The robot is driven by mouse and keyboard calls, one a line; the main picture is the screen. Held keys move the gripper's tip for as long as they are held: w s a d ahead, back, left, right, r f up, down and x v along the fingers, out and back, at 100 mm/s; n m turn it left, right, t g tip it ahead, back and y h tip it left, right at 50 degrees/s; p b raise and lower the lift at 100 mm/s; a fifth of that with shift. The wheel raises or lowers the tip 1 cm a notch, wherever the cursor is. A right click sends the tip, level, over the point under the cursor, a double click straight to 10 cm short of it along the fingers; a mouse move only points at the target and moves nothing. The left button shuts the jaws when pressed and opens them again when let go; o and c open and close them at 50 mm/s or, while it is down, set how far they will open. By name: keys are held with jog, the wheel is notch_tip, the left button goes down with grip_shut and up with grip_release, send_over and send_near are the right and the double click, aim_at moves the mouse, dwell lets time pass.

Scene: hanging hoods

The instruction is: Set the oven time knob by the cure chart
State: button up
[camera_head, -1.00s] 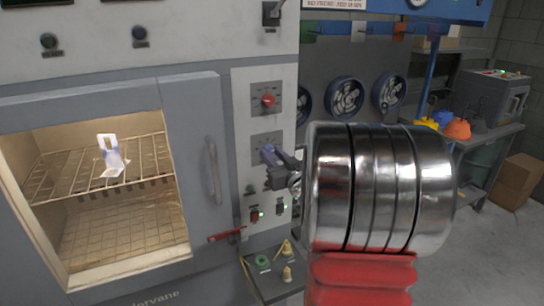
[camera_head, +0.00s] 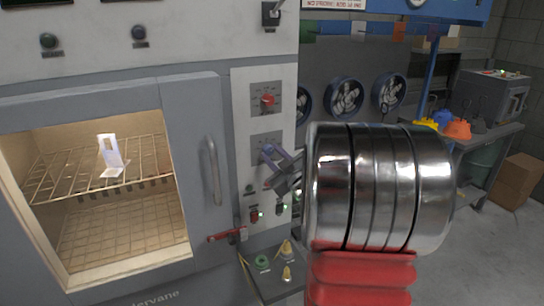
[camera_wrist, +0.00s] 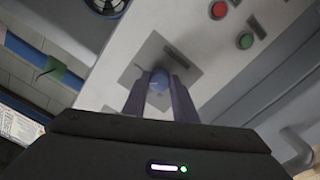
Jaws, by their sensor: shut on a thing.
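The oven's control panel (camera_head: 241,130) carries a red knob (camera_head: 267,100) on an upper dial plate. Below it is a second dial plate (camera_head: 262,140), whose knob is hidden behind my gripper in the head view. In the wrist view a blue knob (camera_wrist: 158,80) sits on a grey dial plate (camera_wrist: 176,60), between my two fingers. My gripper (camera_head: 270,152) is shut on the blue knob; in the wrist view its fingers (camera_wrist: 158,92) flank it. The dial markings are too small to read. A cure chart cannot be made out.
The oven (camera_head: 183,160) has a vertical handle (camera_head: 213,170) left of the panel. Below my gripper are a red switch (camera_head: 254,215) and a small shelf (camera_head: 262,282) with small fittings. Fans (camera_head: 345,97) and a workbench stand behind at right.

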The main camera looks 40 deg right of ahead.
jog(key=shift+a+n, duration=0.1)
jog(key=shift+n, duration=0.8)
jog(key=shift+f, duration=0.1)
jog(key=o, duration=1)
jog(key=shift+o, duration=0.2)
jog(key=v, duration=1.3)
jog(key=shift+s, duration=0.35)
jog(key=shift+a, duration=0.15)
